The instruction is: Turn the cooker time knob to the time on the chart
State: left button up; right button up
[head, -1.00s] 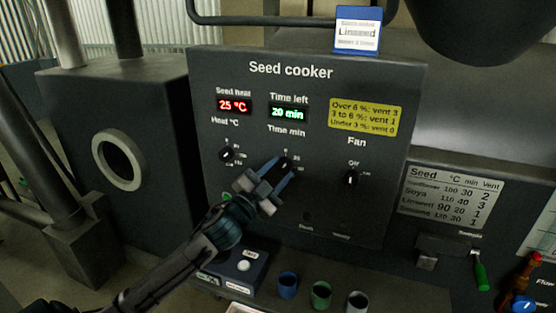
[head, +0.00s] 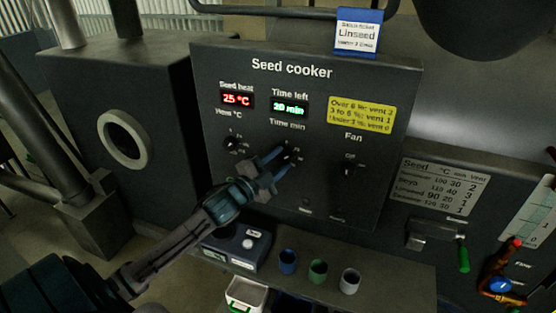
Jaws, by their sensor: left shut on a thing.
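The dark seed cooker panel (head: 300,210) faces me. The time knob (head: 287,155) sits under the "Time min" label, and my left gripper (head: 280,157) is shut on it, hiding much of its dial. The green time display (head: 290,107) appears to read 20 min. A blue-and-white card (head: 358,32) on top of the cooker reads Linseed. My right gripper is not in view.
The heat knob (head: 231,143) is left of the time knob and the fan knob (head: 347,169) is right of it. The red display (head: 237,98) shows 25 °C. A yellow vent note (head: 361,114) is above the fan knob. Blue, green and grey cups (head: 318,271) stand on the shelf below.

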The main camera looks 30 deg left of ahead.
pick_arm(q)
jog(key=o, duration=1)
